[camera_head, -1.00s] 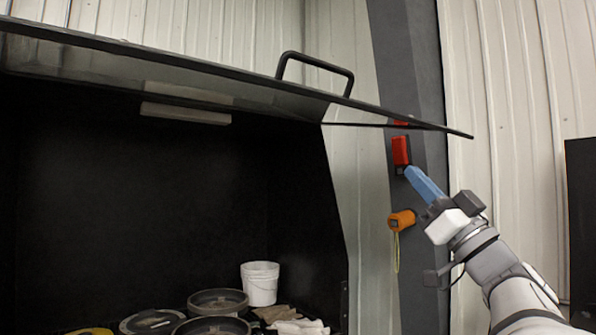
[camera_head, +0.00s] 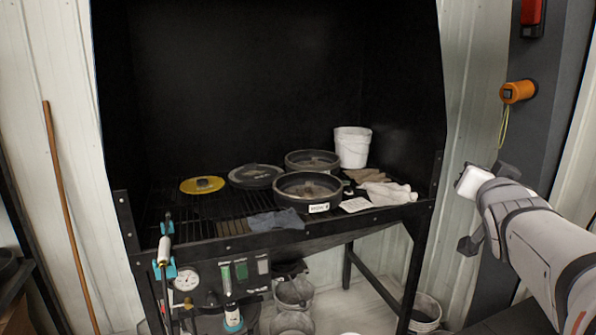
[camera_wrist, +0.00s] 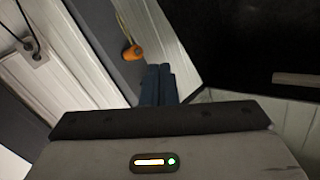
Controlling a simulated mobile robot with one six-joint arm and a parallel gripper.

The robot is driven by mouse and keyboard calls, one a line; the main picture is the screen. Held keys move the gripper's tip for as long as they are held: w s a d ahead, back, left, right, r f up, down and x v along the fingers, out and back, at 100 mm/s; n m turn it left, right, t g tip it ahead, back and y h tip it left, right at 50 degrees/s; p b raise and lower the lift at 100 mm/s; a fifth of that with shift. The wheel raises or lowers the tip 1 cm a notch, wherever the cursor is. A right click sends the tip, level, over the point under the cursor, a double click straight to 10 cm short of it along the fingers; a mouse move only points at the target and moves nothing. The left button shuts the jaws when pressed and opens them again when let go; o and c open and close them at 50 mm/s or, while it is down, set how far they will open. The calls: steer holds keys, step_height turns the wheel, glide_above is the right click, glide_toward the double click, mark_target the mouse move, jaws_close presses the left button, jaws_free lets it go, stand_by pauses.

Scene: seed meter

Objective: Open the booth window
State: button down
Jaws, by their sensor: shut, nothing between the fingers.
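The booth (camera_head: 245,75) is a black-walled cabinet over a slatted work table, and its front opening is unobstructed in the head view. Its window panel and black handle are out of the head view now; a second ago the panel showed raised and tilted over the opening. My gripper (camera_wrist: 158,84) shows in the wrist view with its blue fingers together and nothing between them. The dark booth interior also shows in the wrist view (camera_wrist: 265,35).
An orange device (camera_head: 517,91) with a yellow cord hangs on the grey post, below a red box (camera_head: 531,14). Several round discs, a white bucket (camera_head: 352,147) and gloves (camera_head: 388,192) lie on the table (camera_head: 330,228). A wooden pole (camera_head: 68,205) leans at left.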

steer(key=s+a+f+n+g+y, duration=0.1)
steer(key=s+a+f+g, duration=0.2)
steer(key=f, duration=0.4)
steer(key=s+a+f+n+g+y, duration=0.2)
steer(key=s+a+f+g, duration=0.1)
steer(key=a+f, duration=0.3)
steer(key=s+a+f+n+g+y, duration=0.2)
steer(key=s+a+f+g, duration=0.2)
steer(key=f, duration=0.5)
steer(key=shift+s+a+f, duration=0.2)
steer(key=shift+s+a, duration=0.25)
steer(key=shift+a, duration=0.25)
steer(key=c, duration=2)
jaws_free()
steer(key=s+a+f+n+g, duration=0.1)
steer(key=s, duration=0.1)
steer(key=s+a+f+g+y, duration=0.1)
steer(key=s+a+f, duration=0.1)
steer(key=s, duration=0.1)
steer(key=s+a+f+n+g, duration=0.1)
steer(key=s, duration=0.1)
steer(key=shift+s+a+f+n+g, duration=0.2)
steer(key=shift+s+n+g, duration=0.1)
steer(key=shift+g, duration=0.1)
steer(key=shift+o, duration=0.6)
